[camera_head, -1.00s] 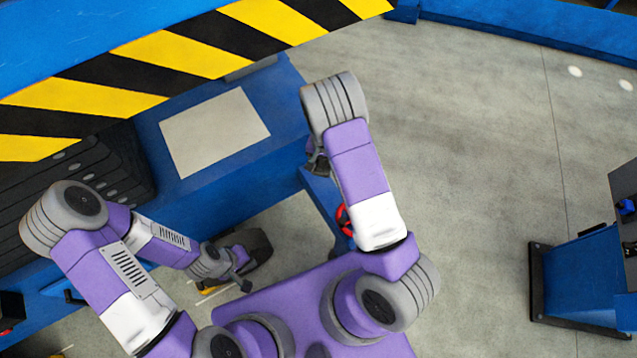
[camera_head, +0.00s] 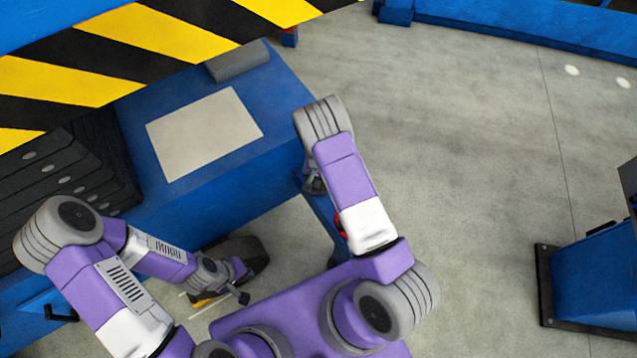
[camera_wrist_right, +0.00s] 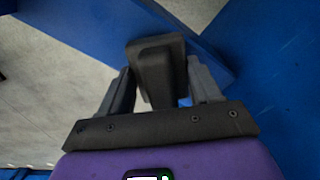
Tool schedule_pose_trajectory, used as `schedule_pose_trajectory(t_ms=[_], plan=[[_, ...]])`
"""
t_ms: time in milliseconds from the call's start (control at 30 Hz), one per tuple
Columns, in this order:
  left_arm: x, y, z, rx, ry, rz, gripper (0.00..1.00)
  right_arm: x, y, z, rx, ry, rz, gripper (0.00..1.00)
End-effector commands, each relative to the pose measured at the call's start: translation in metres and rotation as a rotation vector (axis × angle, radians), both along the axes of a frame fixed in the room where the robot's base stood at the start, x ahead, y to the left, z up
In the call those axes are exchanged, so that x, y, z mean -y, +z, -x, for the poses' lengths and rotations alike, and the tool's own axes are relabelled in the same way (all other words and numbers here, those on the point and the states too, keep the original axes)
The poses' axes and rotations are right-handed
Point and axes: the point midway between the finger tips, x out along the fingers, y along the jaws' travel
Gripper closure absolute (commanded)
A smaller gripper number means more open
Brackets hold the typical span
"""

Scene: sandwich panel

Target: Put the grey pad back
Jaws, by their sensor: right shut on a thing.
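The grey pad (camera_wrist_right: 157,72), a dark grey block, sits between the fingers of my right gripper (camera_wrist_right: 160,88) in the right wrist view. The gripper is shut on it, over a blue surface and grey floor. In the head view my right gripper (camera_head: 314,184) is mostly hidden under its wrist, beside the right end of the blue bench; the pad cannot be made out there. My left gripper (camera_head: 241,283) looks open and empty, low in front of the bench.
A pale square sheet (camera_head: 204,133) lies on the blue bench (camera_head: 275,88). A grey block (camera_head: 237,62) sits at the bench's back, near the yellow-black striped beam (camera_head: 165,35). Dark stacked slabs (camera_head: 85,170) stand at left. The floor at right is clear up to a blue stand (camera_head: 595,280).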

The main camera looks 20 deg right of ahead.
Motion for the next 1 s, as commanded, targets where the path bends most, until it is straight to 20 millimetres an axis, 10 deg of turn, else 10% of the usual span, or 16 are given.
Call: schedule_pose_trajectory(t_ms=[400,433,567,1000], plan=[[0.000,-0.006,0.000,0.000,0.000,0.000,1.00,0.000,-0.010,-0.001,0.002,0.001,-0.001,0.61],[0.000,-0.005,0.000,0.000,0.000,0.000,1.00,0.000,-0.009,-0.001,0.001,0.001,0.000,0.32],[0.000,-0.005,0.000,0.000,0.000,0.000,1.00,0.000,-0.008,-0.001,0.001,0.001,0.000,0.12],[0.000,0.003,0.000,0.000,0.000,0.000,1.00,0.000,0.005,-0.001,0.003,0.001,0.000,0.11]])
